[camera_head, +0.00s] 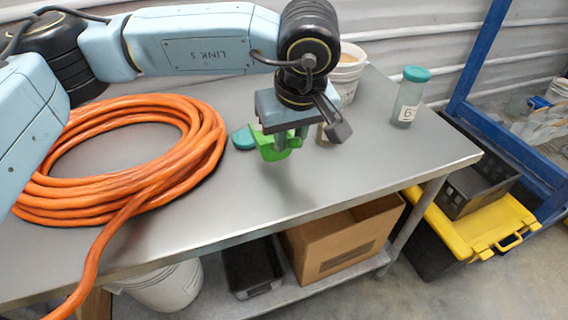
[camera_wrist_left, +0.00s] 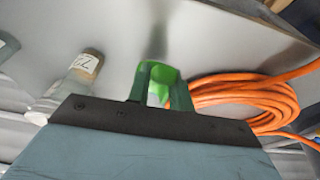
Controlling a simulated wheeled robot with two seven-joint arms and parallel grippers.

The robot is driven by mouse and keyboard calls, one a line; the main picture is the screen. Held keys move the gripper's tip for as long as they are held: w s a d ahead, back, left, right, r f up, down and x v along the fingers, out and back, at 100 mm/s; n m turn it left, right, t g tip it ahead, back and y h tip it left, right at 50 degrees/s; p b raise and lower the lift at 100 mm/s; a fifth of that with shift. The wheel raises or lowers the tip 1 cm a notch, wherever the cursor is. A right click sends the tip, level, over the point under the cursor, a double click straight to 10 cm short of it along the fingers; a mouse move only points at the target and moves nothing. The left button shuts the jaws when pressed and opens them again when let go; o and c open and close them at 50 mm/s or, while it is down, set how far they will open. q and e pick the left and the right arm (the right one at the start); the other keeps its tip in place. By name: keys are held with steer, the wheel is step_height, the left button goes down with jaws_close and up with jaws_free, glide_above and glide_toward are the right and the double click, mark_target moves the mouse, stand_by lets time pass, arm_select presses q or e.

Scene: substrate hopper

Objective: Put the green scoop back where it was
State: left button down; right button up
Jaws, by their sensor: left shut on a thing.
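The green scoop (camera_head: 268,146) is held in my left gripper (camera_head: 284,142), above the steel table. In the left wrist view the bright green scoop (camera_wrist_left: 160,88) shows between the two dark green fingers of the left gripper (camera_wrist_left: 160,82). The gripper is shut on it. A faint shadow lies on the table below, so the scoop appears lifted clear. Part of the scoop is hidden by the fingers. My right gripper is not in view.
An orange hose coil (camera_head: 205,130) fills the table's left side. A teal lid (camera_head: 243,138) lies behind the scoop. A jar marked 6 (camera_head: 405,100) and a white bucket (camera_head: 349,72) stand at the back. The table's front right (camera_head: 350,180) is clear. A cardboard box (camera_head: 335,243) sits below.

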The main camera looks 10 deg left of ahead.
arm_select(q)
step_height(320, 180, down, 2)
steer(key=shift+f, duration=0.1)
step_height(320, 180, down, 4)
steer(key=shift+r, duration=0.2)
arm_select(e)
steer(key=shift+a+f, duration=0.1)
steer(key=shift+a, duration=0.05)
arm_select(q)
steer(key=shift+f, duration=0.1)
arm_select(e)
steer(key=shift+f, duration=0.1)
arm_select(q)
steer(key=c, duration=1.3)
jaws_free()
steer(key=shift+o, duration=0.2)
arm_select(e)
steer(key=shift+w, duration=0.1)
arm_select(q)
steer(key=v, duration=1.2)
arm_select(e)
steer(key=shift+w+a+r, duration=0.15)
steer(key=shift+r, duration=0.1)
